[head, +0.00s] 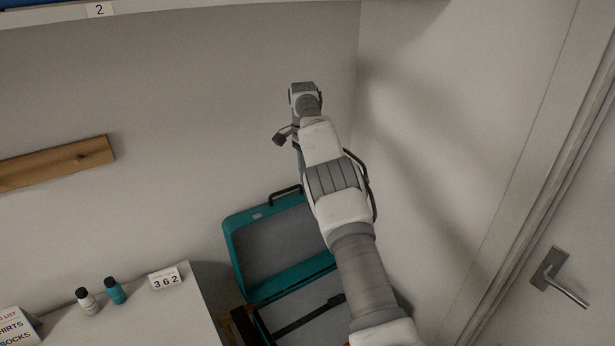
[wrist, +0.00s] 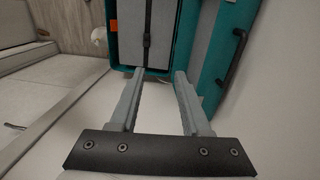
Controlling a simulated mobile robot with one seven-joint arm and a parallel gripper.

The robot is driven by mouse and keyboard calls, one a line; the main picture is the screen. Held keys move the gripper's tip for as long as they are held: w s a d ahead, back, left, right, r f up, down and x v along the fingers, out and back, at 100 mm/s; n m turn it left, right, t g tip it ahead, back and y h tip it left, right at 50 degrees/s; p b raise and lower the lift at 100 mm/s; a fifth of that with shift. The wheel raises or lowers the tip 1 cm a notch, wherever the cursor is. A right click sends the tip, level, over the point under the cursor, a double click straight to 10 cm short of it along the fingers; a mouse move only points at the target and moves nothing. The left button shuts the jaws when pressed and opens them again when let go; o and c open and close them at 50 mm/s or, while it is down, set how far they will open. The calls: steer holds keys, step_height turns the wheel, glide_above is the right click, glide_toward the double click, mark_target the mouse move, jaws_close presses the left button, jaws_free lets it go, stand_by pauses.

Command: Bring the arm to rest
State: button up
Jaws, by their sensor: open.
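My arm reaches up the middle of the head view, raised in front of the corner of the walls. The fingers of my gripper are not clearly seen in that view. In the wrist view my gripper (wrist: 158,75) has its two grey fingers apart, with nothing between them. Beyond the fingertips lies the open teal suitcase (wrist: 195,58). The suitcase also shows in the head view (head: 232,250), below and behind my arm, which hides part of it.
A white cabinet top (head: 190,310) at lower left bears a white bottle (head: 88,302), a teal bottle (head: 115,291) and a number block (head: 166,279). A wooden rail (head: 60,163) is on the wall. A shelf (head: 180,12) runs overhead. A door handle (head: 556,276) is at right.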

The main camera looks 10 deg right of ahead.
steer(key=s+d+r+n+t, duration=0.1)
steer(key=s+r, duration=0.2)
steer(key=r, duration=0.4)
steer(key=s+d+r+n+t, duration=0.1)
steer(key=s+r, duration=0.2)
steer(key=r, duration=0.3)
steer(key=s+r+n+t+y+b, duration=0.1)
steer(key=s+r+n, duration=0.2)
steer(key=s+r, duration=0.55)
steer(key=s+a+f+n+t, duration=0.1)
steer(key=s+a+n+t, duration=0.2)
steer(key=s, duration=1.3)
steer(key=s+a+f+n+b, duration=0.1)
steer(key=s+f+n, duration=0.4)
steer(key=s, duration=0.8)
step_height(320, 180, down, 3)
steer(key=shift+s+a+n+t+h, duration=0.25)
steer(key=shift+a+n+t+h, duration=0.05)
steer(key=shift+a+n+h, duration=0.1)
steer(key=shift+d, duration=0.15)
stand_by(0.5)
